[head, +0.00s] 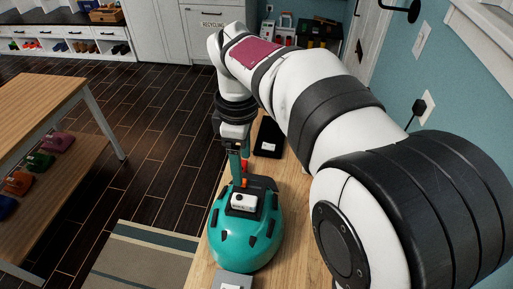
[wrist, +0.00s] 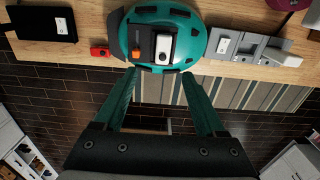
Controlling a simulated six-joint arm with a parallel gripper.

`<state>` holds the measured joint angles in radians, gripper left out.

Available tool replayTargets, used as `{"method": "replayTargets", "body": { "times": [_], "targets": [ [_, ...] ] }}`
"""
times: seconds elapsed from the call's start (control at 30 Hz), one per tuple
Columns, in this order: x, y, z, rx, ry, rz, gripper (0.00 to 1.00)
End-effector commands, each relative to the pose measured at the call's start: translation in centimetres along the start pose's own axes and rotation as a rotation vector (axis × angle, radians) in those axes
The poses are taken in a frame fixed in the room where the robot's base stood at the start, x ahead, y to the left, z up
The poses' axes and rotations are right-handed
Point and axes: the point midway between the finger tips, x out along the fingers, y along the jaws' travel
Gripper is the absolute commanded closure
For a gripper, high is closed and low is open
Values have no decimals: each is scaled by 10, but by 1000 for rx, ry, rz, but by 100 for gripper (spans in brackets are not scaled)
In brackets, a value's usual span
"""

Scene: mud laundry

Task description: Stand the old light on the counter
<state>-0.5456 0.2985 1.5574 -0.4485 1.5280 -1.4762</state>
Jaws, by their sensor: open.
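A teal helmet (head: 262,240) lies on the wooden counter (head: 303,250) and also shows in the wrist view (wrist: 192,30). A small red object (wrist: 99,51) lies on the counter beside the helmet. I cannot tell which piece is the old light. My gripper (wrist: 159,74) is open and empty, its teal fingers near the helmet's edge in the picture. In the head view my gripper (head: 240,170) is partly hidden, just beyond the helmet.
A black flat object with a white label (head: 269,136) lies farther along the counter (wrist: 85,48). A grey device (wrist: 262,48) stands at the helmet's other side. A striped rug (head: 140,262) lies on the dark floor. A wooden bench (head: 45,95) with coloured items stands left.

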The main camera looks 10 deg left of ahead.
Motion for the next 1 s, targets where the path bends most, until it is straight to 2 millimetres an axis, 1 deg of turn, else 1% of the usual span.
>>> {"method": "replayTargets", "body": {
  "times": [0.03, 0.13, 0.2, 0.37, 0.5, 0.63, 0.83, 0.97, 1.0],
  "targets": [
    [16, -1, 0, -1, -4, -6, 28],
    [43, -2, 0, 0, -2, -5, 28],
    [58, -1, 0, 0, -2, -5, 28],
    [79, -3, -1, 0, -1, -4, 28],
    [108, -7, -2, 2, -1, -5, 28],
    [122, -7, -2, 1, 0, -3, 28],
    [123, -6, -2, 1, 1, -1, 28],
    [122, -6, -2, 1, 1, -1, 51],
    [122, -6, -2, 1, 1, -1, 58]
  ]
}}
